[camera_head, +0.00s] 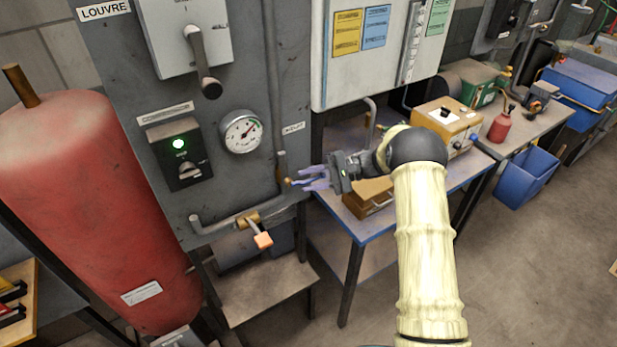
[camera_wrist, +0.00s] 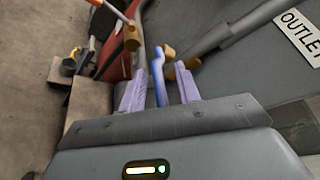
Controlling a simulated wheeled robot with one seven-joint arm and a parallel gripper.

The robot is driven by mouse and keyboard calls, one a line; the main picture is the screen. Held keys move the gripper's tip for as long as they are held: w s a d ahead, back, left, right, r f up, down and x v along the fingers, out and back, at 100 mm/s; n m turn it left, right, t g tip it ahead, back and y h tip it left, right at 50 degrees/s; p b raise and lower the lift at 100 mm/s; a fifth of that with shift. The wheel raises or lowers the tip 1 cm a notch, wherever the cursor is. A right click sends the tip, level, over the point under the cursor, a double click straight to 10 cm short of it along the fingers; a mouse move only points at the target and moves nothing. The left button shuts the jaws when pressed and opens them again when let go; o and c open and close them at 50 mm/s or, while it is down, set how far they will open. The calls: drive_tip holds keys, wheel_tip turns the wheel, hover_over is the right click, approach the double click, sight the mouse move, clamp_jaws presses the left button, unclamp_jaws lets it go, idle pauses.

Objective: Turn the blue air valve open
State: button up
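The blue valve lever (camera_wrist: 158,78) stands between the two pale violet fingers of my gripper (camera_wrist: 158,92) in the wrist view. Gaps show on both sides of it, so the fingers do not look closed on it. Its brass body (camera_wrist: 183,66) sits just beyond the right finger, on a grey pipe. In the head view my gripper (camera_head: 314,178) is open and points left at the panel's right edge, close to the small brass fitting (camera_head: 288,181) on the vertical pipe. The blue lever is hard to tell from the fingers there.
A second valve with an orange handle (camera_head: 263,240) hangs lower left on the horizontal pipe. The grey panel (camera_head: 245,90) carries a gauge (camera_head: 240,132) and a green-lit switch box (camera_head: 180,155). A blue-edged table (camera_head: 375,226) stands below my arm. A red tank (camera_head: 95,200) stands left.

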clamp_jaws()
drive_tip(key=shift+s, duration=0.15)
